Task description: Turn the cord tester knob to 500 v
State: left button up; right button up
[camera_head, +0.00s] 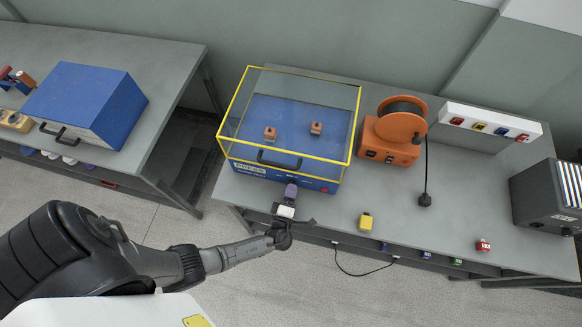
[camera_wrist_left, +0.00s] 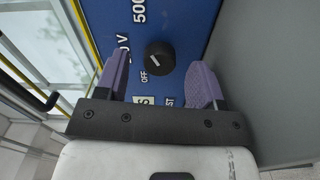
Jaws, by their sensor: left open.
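The cord tester (camera_head: 262,178) is a blue box under a clear, yellow-edged cover on the bench. Its blue front panel (camera_wrist_left: 183,20) fills much of the left wrist view. The black knob (camera_wrist_left: 159,57) shows there with a white pointer mark that seems to slant toward the OFF label (camera_wrist_left: 143,75). A "500" label (camera_wrist_left: 139,12) is partly cut off at the top; another label ending in "0 V" is partly hidden. My left gripper (camera_head: 291,191) is open before the panel. In the wrist view its purple fingers (camera_wrist_left: 160,78) stand either side of the knob, apart from it.
An orange cord reel (camera_head: 388,130) stands right of the tester. A dark grey box (camera_head: 545,195) is at far right. Another bench with a blue box (camera_head: 85,98) stands left.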

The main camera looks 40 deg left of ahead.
pick_arm(q)
jog(key=v, duration=1.2)
dwell(0.3)
